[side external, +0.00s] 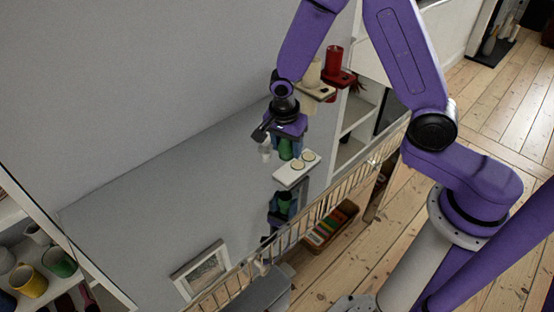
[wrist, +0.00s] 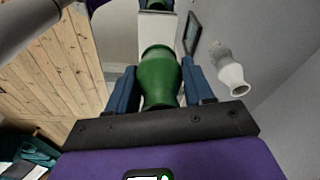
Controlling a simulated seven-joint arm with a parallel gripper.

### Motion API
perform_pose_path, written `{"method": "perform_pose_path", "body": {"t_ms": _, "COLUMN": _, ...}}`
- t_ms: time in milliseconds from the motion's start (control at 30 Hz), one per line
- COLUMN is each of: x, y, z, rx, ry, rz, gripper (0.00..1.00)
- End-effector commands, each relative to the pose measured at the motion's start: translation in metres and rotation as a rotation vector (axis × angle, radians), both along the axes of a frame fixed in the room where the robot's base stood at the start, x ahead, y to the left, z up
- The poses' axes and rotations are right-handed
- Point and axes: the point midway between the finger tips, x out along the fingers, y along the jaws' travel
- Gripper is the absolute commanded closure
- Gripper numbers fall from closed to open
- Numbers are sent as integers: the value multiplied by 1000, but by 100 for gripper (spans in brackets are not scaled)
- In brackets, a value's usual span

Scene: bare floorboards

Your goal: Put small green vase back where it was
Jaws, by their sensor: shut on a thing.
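The small green vase (side external: 286,149) is held between the fingers of my gripper (side external: 288,142) in the side external view. In the wrist view the green vase (wrist: 159,77) stands between the two blue fingers of my gripper (wrist: 160,88), which are shut on it. A small white shelf (side external: 289,177) with two pale round shapes on it lies just below and to the right of the vase in the side external view. I cannot tell whether the vase touches it.
A small white vase (side external: 265,147) is close to the left of my gripper; it also shows in the wrist view (wrist: 230,75). Small shelves with a cream vase (side external: 312,72) and a red vase (side external: 333,60) are above right. A reflection of my gripper appears below.

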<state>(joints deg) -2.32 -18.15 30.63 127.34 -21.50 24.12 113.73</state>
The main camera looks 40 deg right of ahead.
Motion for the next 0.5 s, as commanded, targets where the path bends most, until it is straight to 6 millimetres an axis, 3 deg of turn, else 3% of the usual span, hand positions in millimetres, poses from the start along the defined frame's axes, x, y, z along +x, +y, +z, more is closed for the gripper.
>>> {"method": "perform_pose_path", "body": {"t_ms": 500, "x": 19, "y": 34, "z": 45, "rx": 3, "ry": -4, "rz": 468, "gripper": 85}}
